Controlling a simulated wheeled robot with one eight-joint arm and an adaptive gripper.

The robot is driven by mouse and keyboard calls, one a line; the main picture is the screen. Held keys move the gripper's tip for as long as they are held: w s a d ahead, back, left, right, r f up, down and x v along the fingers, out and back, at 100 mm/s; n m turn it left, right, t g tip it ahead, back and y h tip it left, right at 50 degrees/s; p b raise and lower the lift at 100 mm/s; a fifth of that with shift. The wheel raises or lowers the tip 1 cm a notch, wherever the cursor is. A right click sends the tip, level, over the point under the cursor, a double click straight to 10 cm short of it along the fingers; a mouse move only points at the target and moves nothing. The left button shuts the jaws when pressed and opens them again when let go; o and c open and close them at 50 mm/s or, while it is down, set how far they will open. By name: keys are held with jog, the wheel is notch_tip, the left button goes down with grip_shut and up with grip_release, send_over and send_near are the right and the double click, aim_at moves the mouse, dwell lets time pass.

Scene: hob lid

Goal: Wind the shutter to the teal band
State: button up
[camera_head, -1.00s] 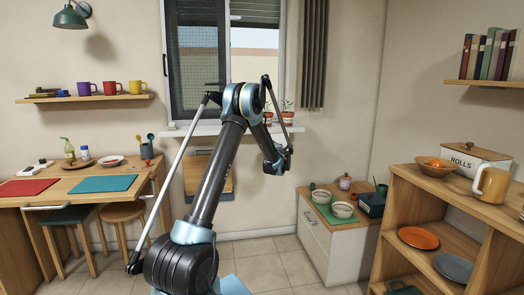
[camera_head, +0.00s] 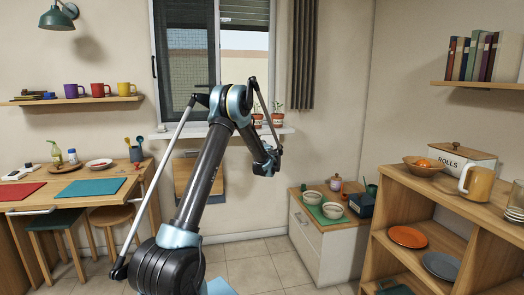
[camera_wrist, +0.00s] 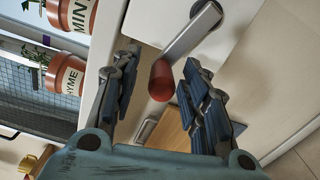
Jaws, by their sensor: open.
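In the wrist view a red crank knob (camera_wrist: 161,80) stands on the end of a grey metal crank arm (camera_wrist: 192,32), mounted on a white housing. My gripper (camera_wrist: 160,68) is open, with one dark finger on each side of the knob; I cannot tell whether either finger touches it. In the head view my gripper (camera_head: 265,162) is in front of the wall below the window sill, and the crank is hidden there. The slatted shutter (camera_head: 246,12) covers the top of the right window pane. I cannot make out a teal band.
Potted herbs (camera_head: 277,119) stand on the sill (camera_head: 180,134) close to my arm; the pots (camera_wrist: 68,75) also show beside my gripper. A folded wooden panel (camera_head: 187,172) hangs below the sill. A low cabinet (camera_head: 305,240) and shelf unit (camera_head: 405,205) are to the right.

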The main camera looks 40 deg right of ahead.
jog(key=shift+s, duration=0.1)
jog(key=v, duration=1.1)
jog(key=shift+s+a, duration=0.2)
jog(key=shift+s, duration=0.1)
jog(key=shift+f, duration=0.1)
jog(key=shift+c, duration=0.6)
